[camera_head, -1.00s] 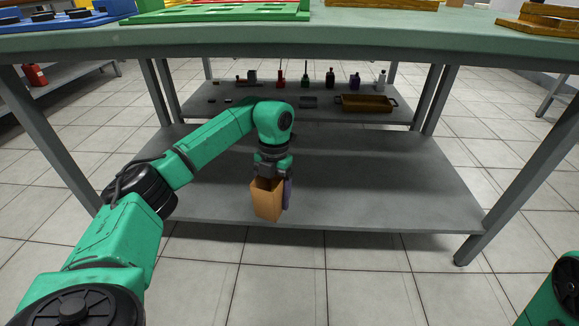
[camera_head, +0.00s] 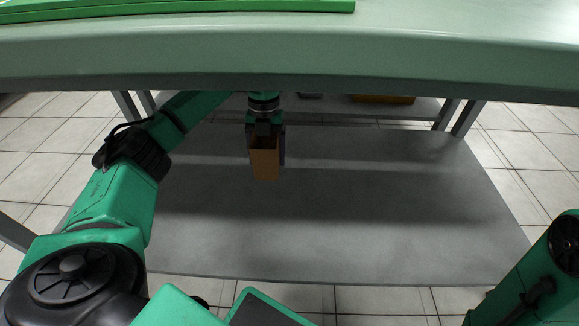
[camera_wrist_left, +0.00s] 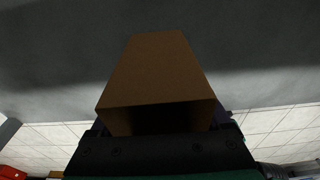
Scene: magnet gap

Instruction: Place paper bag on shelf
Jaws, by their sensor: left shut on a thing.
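The paper bag (camera_head: 265,161) is brown, open at the top and roughly upright in the head view. My left gripper (camera_head: 265,138) is shut on its upper edge. The bag is over the grey lower shelf (camera_head: 330,230) under the table; I cannot tell whether its bottom touches the shelf. In the left wrist view the bag (camera_wrist_left: 158,75) fills the middle, with its dark opening towards the gripper. Part of my right arm shows at the lower right of the head view, but its gripper is out of view.
The green tabletop (camera_head: 400,50) overhangs the shelf and hides part of my left arm. A brown tray (camera_head: 384,99) sits on the rear shelf, partly cut off by the table edge. The lower shelf is bare around the bag. Table legs (camera_head: 467,118) stand at the rear.

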